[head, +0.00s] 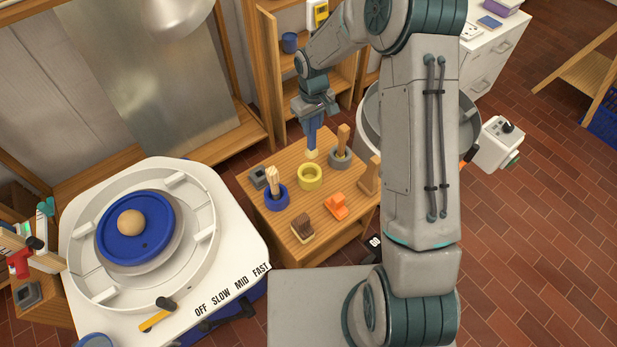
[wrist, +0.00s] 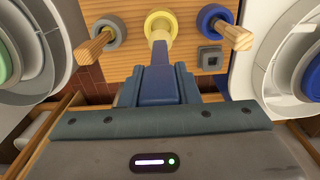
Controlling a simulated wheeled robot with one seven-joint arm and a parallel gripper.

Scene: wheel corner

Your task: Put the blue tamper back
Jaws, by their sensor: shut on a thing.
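My gripper (head: 312,148) points down over the small wooden table. Its blue fingers are shut on a pale yellow piece (head: 311,154), mostly hidden between them. The piece is above and slightly behind a yellow ring (head: 310,177), whose centre looks open in the head view. In the wrist view the fingers reach toward the yellow ring (wrist: 160,45). A blue ring (head: 276,200) stands to the left with a wooden handle (head: 272,178) upright in it. I cannot tell which thing is the blue tamper.
A grey ring (head: 340,160) with a wooden handle stands right of the yellow one. A grey square socket (head: 258,177), a brown brush (head: 303,228) and an orange piece (head: 336,206) share the table (head: 288,144). A potter's wheel (head: 190,245) stands to the left.

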